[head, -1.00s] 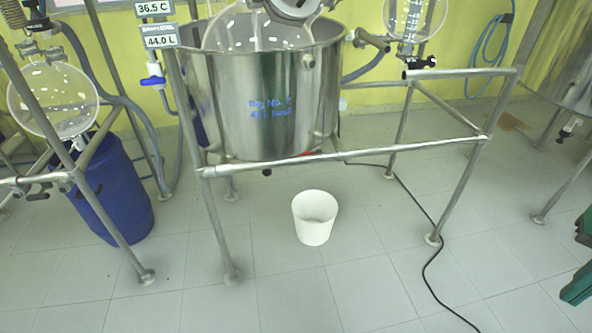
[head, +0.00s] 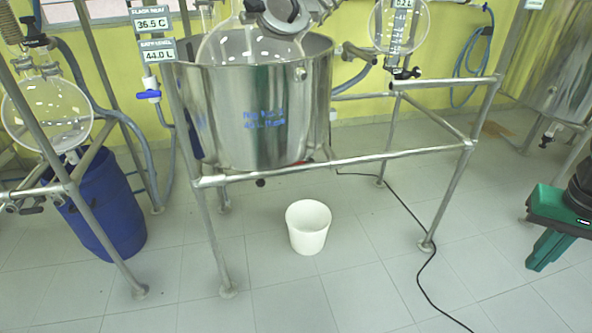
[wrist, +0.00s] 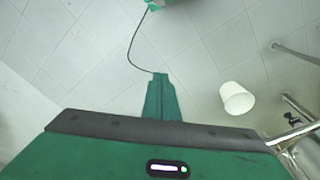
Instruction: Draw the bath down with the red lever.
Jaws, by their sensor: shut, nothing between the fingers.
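The bath is a large steel vessel (head: 245,120) with blue handwriting, held in a pipe frame. A display reads bath level 44.0 L (head: 157,49). A small patch of red (head: 304,162) shows under the vessel's bottom edge, behind the front rail; it is mostly hidden, so I cannot tell whether it is the red lever. My green gripper (head: 535,265) is at the right of the head view, well apart from the bath, its fingers pointing down. In the wrist view the fingers (wrist: 160,79) are together and empty above the floor.
A white bucket (head: 308,230) stands on the floor below the bath's front and also shows in the wrist view (wrist: 237,99). The frame's front rail (head: 330,163) crosses before the bath's underside. A black cable (head: 421,288) runs across the floor. A blue drum (head: 105,215) stands left.

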